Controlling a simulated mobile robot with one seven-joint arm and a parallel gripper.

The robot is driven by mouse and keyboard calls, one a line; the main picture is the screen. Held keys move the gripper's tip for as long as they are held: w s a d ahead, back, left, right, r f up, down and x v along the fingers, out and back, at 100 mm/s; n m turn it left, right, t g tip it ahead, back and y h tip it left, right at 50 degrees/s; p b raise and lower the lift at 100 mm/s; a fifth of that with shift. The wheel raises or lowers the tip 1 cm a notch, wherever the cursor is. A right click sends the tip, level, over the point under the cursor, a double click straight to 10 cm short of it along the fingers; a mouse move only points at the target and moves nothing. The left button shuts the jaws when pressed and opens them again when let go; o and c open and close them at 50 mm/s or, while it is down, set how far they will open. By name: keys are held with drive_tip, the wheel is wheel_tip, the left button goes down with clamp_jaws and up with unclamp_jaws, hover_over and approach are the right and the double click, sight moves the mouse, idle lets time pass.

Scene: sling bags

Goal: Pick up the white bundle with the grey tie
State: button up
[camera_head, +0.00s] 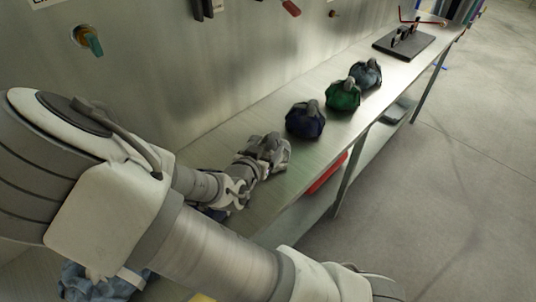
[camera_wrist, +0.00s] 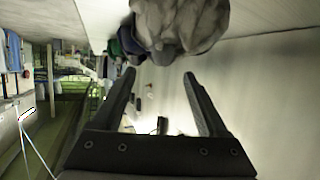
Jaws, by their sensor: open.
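The white bundle (camera_head: 270,149) looks pale grey in the shade and sits on the long bench, just beyond my gripper (camera_head: 247,172) in the head view. In the wrist view the bundle (camera_wrist: 180,18) is at the top edge, partly cut off, with its darker grey tie end (camera_wrist: 168,49) pointing down toward the fingers. My gripper (camera_wrist: 160,75) is open, its two dark fingers spread with nothing between them. The fingertips appear just short of the bundle. In the head view my gripper hides part of its near side.
A navy bundle (camera_head: 305,121), a green bundle (camera_head: 343,95) and a grey-blue bundle (camera_head: 366,74) stand farther along the bench (camera_head: 225,150). A dark tray (camera_head: 404,45) lies beyond them. A blue bundle (camera_head: 92,284) is at lower left. A wall runs behind the bench.

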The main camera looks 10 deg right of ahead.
sight(271, 140)
drive_tip(key=shift+x, duration=3.45)
drive_tip(key=shift+a, duration=0.15)
clamp_jaws()
drive_tip(key=shift+w, duration=0.1)
